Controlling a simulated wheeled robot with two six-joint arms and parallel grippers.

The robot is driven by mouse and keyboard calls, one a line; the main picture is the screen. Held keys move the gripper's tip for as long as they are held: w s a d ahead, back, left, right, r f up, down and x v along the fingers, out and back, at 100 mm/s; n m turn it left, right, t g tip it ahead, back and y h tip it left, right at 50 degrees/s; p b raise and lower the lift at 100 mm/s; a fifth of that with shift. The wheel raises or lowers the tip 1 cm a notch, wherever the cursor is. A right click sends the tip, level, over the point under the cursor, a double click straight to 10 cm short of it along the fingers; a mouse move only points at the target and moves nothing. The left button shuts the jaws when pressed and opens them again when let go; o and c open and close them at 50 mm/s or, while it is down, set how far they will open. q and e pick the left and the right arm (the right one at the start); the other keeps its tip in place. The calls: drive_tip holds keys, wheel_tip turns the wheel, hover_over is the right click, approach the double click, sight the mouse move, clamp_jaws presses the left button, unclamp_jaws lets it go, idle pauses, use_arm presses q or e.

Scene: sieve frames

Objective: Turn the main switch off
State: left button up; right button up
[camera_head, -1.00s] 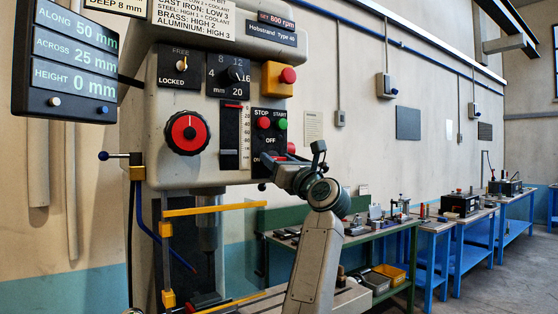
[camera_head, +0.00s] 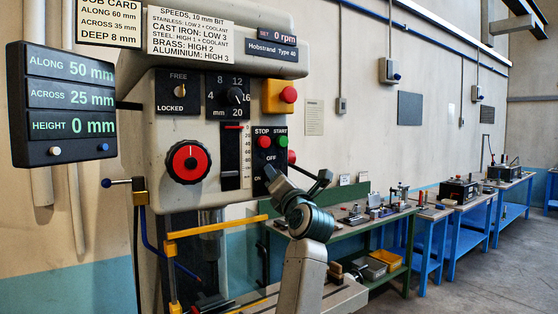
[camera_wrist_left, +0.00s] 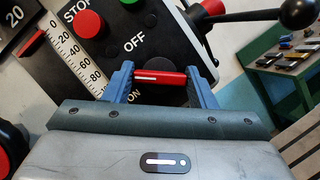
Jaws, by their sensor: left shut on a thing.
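The main switch has a red bar handle (camera_wrist_left: 160,77) on the dark control panel, between the OFF and ON markings in the left wrist view. My left gripper (camera_wrist_left: 162,79) is shut on this handle, its blue fingers at both ends. The ON word is partly hidden, so I cannot tell the exact switch position. In the head view my left gripper (camera_head: 272,178) is at the lower part of the control panel (camera_head: 258,153) and hides the handle. The spindle display (camera_head: 276,39) reads 0 rpm. My right gripper is not in view.
A red STOP button (camera_head: 264,141) and a green START button (camera_head: 282,143) sit above the switch. A black ball-ended lever (camera_wrist_left: 297,13) stands close by on the right. A yellow box with a red button (camera_head: 288,95) is above. A green bench (camera_head: 352,222) stands to the right.

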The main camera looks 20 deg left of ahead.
use_arm(q)
drive_tip(key=shift+r+m+g+h+p, duration=0.15)
drive_tip(key=shift+m+h+p, duration=0.5)
drive_tip(key=shift+m+p, duration=1.35)
drive_tip(key=shift+f+m+g+h+p, duration=0.2)
drive_tip(key=shift+m+h+p, duration=0.5)
drive_tip(key=shift+m+p, duration=1.35)
drive_tip(key=shift+r+m+g+h+p, duration=0.2)
drive_tip(key=shift+m+h+p, duration=0.75)
drive_tip(key=shift+p, duration=1.75)
drive_tip(key=shift+m+g+y, duration=0.25)
drive_tip(key=shift+m+y, duration=0.05)
drive_tip(key=shift+m, duration=0.1)
drive_tip(key=o, duration=1)
